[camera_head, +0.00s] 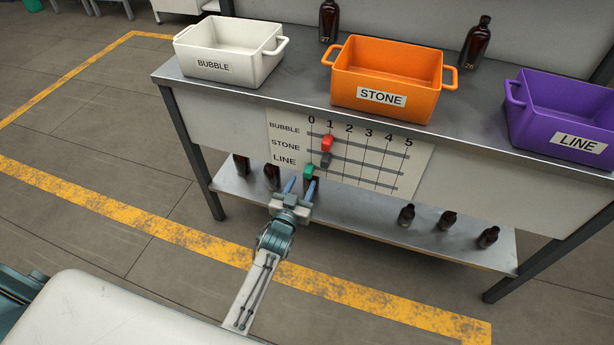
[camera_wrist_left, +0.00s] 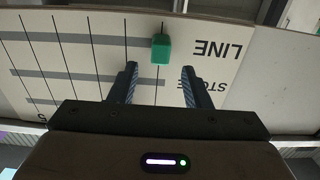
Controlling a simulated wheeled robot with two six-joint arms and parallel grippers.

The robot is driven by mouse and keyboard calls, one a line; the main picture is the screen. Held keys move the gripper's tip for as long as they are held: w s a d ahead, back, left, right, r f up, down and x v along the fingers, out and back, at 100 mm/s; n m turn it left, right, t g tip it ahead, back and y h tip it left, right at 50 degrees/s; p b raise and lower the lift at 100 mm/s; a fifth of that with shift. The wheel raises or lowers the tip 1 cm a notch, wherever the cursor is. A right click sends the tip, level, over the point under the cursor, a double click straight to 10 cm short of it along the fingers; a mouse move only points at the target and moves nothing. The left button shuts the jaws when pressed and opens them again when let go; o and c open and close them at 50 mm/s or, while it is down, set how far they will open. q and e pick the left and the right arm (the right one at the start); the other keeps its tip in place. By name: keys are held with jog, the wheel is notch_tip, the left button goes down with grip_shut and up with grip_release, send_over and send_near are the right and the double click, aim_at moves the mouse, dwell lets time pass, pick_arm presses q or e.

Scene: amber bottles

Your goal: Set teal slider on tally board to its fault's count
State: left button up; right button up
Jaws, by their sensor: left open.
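The tally board (camera_head: 420,165) is on the table's front, with rows BUBBLE, STONE and LINE and columns 0 to 5. The teal slider (camera_head: 308,171) is on the LINE row at the 0 mark. It also shows in the left wrist view (camera_wrist_left: 161,48). My left gripper (camera_head: 300,184) is open and empty just short of the teal slider. In the wrist view its fingertips (camera_wrist_left: 160,70) lie to either side of the slider, apart from it.
White BUBBLE (camera_head: 225,68), orange STONE (camera_head: 385,78) and purple LINE (camera_head: 560,120) bins stand on the tabletop. Amber bottles stand behind the bins, one at the back (camera_head: 329,20) and one near the orange bin (camera_head: 476,42). Several more stand on the lower shelf (camera_head: 350,225).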

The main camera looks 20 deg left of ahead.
aim_at(307, 174)
pick_arm(q)
jog(key=shift+w+b, duration=0.45)
jog(key=shift+w, duration=1.95)
grip_shut()
